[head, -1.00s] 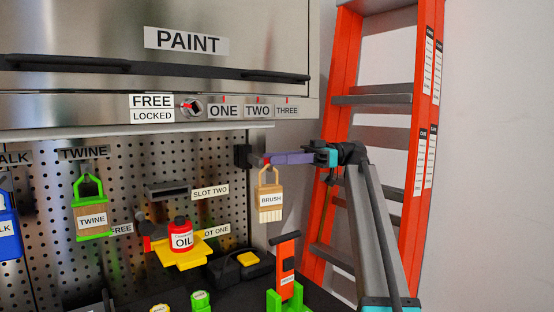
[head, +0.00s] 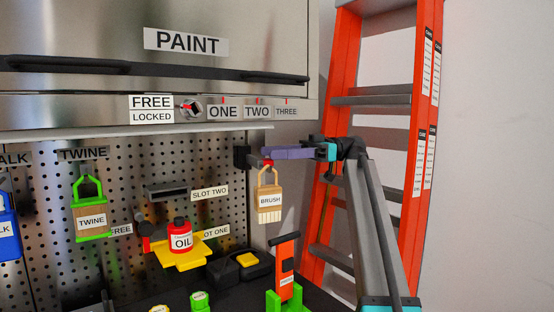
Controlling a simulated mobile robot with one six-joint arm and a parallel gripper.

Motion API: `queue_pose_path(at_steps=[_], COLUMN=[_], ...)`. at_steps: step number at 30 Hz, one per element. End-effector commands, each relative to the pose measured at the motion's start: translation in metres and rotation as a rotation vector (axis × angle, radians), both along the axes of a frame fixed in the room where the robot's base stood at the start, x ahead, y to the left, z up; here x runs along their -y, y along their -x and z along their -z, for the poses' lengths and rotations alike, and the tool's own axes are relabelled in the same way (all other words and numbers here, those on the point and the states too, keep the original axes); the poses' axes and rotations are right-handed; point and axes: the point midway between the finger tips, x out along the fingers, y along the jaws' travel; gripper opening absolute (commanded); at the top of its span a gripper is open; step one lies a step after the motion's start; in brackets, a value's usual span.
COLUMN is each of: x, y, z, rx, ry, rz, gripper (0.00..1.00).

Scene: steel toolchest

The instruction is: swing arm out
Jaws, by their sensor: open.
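A dark bracket (head: 242,157) sits at the right edge of the pegboard, with a short dark arm and a red tip (head: 268,163). A wooden brush (head: 270,200) labelled BRUSH hangs upright below that tip. My gripper (head: 285,153), with purple fingers, reaches in from the right at the height of the bracket's arm. Its fingertips overlap the red tip in the picture. I cannot tell whether they touch it. The gripper is open, and part of the bracket's arm is hidden behind it.
A red OIL can (head: 181,236) stands on a yellow plate (head: 188,262). A green-handled TWINE holder (head: 92,215) hangs left. An orange ladder (head: 343,90) stands close behind my arm. The PAINT cabinet (head: 120,85) overhangs above. An orange tool (head: 286,265) stands upright below.

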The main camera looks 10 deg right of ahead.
Motion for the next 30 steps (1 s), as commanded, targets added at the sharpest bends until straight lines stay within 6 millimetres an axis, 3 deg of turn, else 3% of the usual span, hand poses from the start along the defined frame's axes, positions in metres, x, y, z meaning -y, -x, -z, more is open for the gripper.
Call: queue_pose_path(at_steps=[5,11,30], x=[0.0,0.0,-0.003], y=[-0.001,0.015,0.085], z=[-0.018,-0.018,-0.021], rx=[0.002,0.001,0.003], ry=[0.0,-0.001,0.001], rz=[0.0,0.0,0.001], gripper=[0.46,0.46,0.46])
